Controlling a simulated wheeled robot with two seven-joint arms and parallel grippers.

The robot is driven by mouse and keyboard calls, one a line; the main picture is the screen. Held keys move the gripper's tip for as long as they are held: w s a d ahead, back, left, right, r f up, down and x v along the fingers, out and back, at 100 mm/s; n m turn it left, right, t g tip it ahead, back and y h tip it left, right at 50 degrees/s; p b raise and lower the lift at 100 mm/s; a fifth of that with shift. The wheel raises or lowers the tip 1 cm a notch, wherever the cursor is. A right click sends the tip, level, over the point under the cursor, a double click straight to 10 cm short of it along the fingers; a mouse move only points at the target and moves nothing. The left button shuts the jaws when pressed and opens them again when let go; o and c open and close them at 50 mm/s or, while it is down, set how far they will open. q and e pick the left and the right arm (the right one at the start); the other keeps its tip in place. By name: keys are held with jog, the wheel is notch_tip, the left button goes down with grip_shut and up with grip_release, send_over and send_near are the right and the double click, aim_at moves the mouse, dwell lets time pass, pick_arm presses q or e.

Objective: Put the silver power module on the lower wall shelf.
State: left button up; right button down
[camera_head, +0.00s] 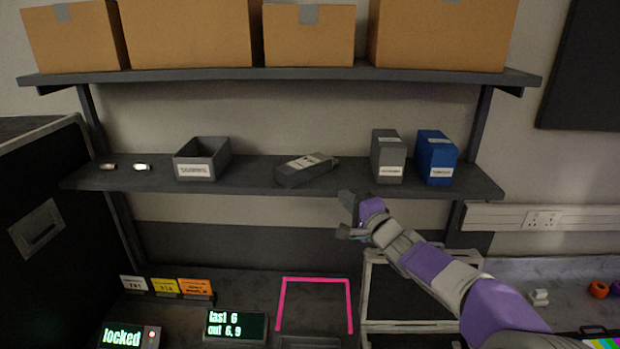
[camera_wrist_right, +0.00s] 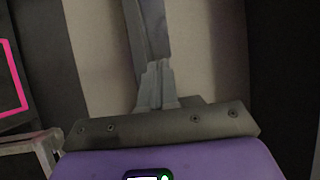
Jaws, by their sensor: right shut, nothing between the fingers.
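A grey oblong block with a pale top label (camera_head: 305,169), which looks like the silver power module, lies flat and at an angle on the lower wall shelf (camera_head: 255,181). It is between the open grey bin and the upright grey box. My right gripper (camera_head: 347,214) is just below the shelf's front edge, to the right of the block and apart from it. Its fingers are shut and empty; they also show in the right wrist view (camera_wrist_right: 152,50). The block does not show in the wrist view. My left gripper is out of view.
On the lower shelf are an open grey bin (camera_head: 201,158), an upright grey box (camera_head: 388,157), a blue box (camera_head: 437,157) and two small items at left. Cardboard boxes (camera_head: 310,35) fill the upper shelf. A pink outline (camera_head: 316,279) marks the worktop below.

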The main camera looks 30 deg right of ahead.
send_near(308, 174)
jog(key=w+d, duration=0.2)
jog(key=d, duration=0.1)
jog(key=shift+w, duration=0.4)
jog(key=w+a+b, duration=0.1)
jog(key=w+a, duration=0.1)
jog(key=shift+w, duration=0.4)
jog(key=shift+w+a, duration=0.35)
jog(key=shift+a, duration=0.05)
